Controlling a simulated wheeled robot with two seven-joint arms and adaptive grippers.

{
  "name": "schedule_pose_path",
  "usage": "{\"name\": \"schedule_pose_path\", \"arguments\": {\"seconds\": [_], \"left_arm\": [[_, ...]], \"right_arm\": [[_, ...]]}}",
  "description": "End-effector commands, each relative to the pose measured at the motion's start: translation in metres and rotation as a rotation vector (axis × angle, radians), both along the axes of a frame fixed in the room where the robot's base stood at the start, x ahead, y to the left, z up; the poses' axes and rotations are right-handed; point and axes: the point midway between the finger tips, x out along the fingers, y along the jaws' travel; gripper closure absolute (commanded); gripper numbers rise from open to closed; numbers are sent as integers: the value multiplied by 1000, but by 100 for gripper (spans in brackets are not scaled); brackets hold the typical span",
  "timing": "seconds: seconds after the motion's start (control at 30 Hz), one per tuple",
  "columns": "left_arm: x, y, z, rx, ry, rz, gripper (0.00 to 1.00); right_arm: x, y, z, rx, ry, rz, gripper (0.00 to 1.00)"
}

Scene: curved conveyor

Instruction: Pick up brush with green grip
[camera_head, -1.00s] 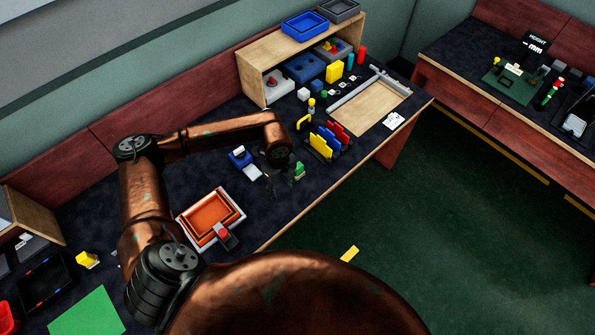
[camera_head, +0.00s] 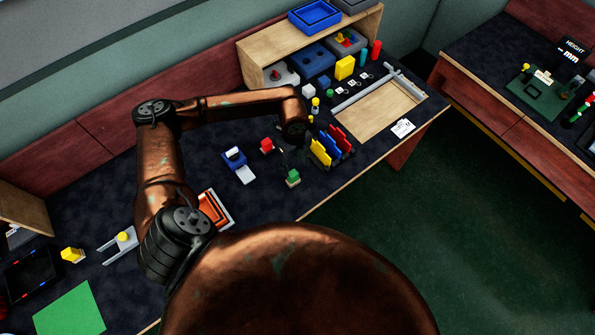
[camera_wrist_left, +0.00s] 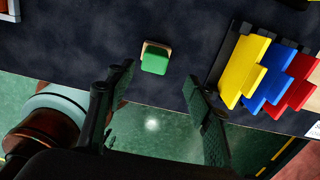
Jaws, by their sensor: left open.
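The brush with green grip (camera_head: 292,178) stands on the dark table near its front edge. In the left wrist view its green top (camera_wrist_left: 155,62) shows with a light wood-coloured edge, near the upper middle; its bristles cannot be made out. My left gripper (camera_head: 286,158) is open and just above and beside the brush in the head view, partly lost against the dark table. In the left wrist view the two dark fingers of the left gripper (camera_wrist_left: 159,74) are spread wide, with the green top between and beyond their tips. My right gripper is not in view.
A rack with yellow, blue and red plates (camera_head: 332,146) stands close to the right of the brush. A red block (camera_head: 266,145) and a blue-and-white item (camera_head: 237,165) lie to the left. A wooden shelf (camera_head: 262,45) stands behind. The table around the brush is bare.

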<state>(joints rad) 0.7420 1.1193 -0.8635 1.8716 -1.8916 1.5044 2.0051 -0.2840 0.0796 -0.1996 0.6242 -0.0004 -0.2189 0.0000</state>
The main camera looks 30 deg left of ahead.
Motion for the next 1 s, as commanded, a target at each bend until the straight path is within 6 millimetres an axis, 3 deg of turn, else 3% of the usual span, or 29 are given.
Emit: {"name": "schedule_pose_path", "arguments": {"seconds": [0.33,0.6,0.83,1.0], "left_arm": [[-3,5,-33,2,4,2,52],[-3,7,-69,1,2,-1,52],[-3,7,-71,1,0,-2,52],[-3,7,-70,1,0,-2,64]], "right_arm": [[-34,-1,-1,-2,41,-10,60],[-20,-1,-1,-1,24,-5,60],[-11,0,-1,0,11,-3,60],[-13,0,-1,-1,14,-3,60]]}}
